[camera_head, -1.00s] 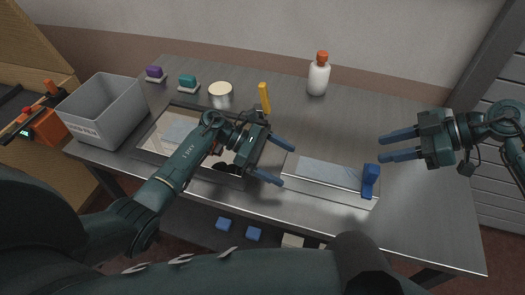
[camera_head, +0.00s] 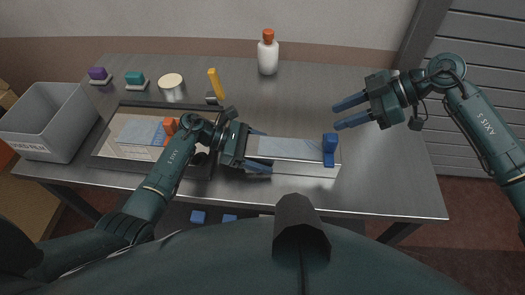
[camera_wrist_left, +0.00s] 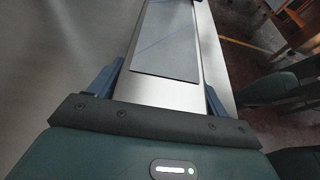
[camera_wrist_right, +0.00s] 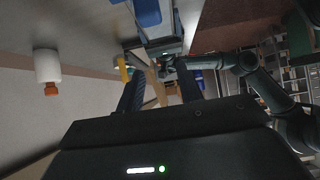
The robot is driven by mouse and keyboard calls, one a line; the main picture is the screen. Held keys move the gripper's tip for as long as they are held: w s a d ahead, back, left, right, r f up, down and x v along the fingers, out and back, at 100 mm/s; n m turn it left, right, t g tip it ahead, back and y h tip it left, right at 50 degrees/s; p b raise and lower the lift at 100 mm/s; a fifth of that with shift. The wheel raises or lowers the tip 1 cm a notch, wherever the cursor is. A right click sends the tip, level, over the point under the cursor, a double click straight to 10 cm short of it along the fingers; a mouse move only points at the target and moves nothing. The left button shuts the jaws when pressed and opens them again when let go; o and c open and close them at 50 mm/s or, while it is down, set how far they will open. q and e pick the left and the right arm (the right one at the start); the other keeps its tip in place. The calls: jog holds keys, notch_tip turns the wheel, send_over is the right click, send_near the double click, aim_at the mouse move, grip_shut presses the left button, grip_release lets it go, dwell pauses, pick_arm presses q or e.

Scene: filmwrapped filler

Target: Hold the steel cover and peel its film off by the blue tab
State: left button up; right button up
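The steel cover (camera_head: 282,148) lies on the workbench, a long flat box with grey film on its top. The blue tab (camera_head: 329,148) stands at its right end; a blue piece, likely this tab, shows at the top of the right wrist view (camera_wrist_right: 148,12). My left gripper (camera_head: 262,150) straddles the cover's left end, a finger along each long side. The left wrist view (camera_wrist_left: 165,85) shows the fingers wide apart with the cover between them; firm contact is not clear. My right gripper (camera_head: 351,111) is open and empty, above and right of the tab.
A dark tray (camera_head: 103,153) with parts lies left, partly behind my left arm. A grey bin (camera_head: 45,120) stands at the far left. A white bottle (camera_head: 268,56), a yellow-handled tool (camera_head: 215,83), a round tub (camera_head: 172,87) and two small blocks stand behind. The back right is clear.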

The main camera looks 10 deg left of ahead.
pick_arm(q)
jog(key=c, duration=1)
pick_arm(e)
jog(key=o, duration=0.3)
jog(key=w+a+r+m+t+y, duration=0.2)
jog(key=w+a+r+t+y, duration=0.15)
jog(key=r, duration=0.45)
jog(key=w+a+r+m+t+y, duration=0.1)
jog(key=w+a+r+t+y, duration=0.25)
jog(key=r, duration=0.55)
jog(key=w+d+r+m+t+h, duration=0.3)
jog(key=w+r+m+t+h, duration=0.3)
jog(key=m+t, duration=0.55)
jog(key=m+g+h, duration=0.4)
jog(key=g+h, duration=0.7)
jog(key=g, duration=0.6)
send_near(333, 137)
jog(key=shift+a+f+n, duration=0.1)
jog(key=shift+f+n, duration=0.05)
jog(key=shift+n, duration=0.1)
jog(key=f, duration=0.6)
jog(key=shift+w, duration=0.3)
jog(key=shift+w+f, duration=0.2)
jog(key=shift+f, duration=0.75)
jog(key=shift+w+f, duration=0.15)
jog(key=shift+f, duration=0.8)
jog(key=shift+w+f, duration=0.2)
jog(key=shift+f, duration=0.75)
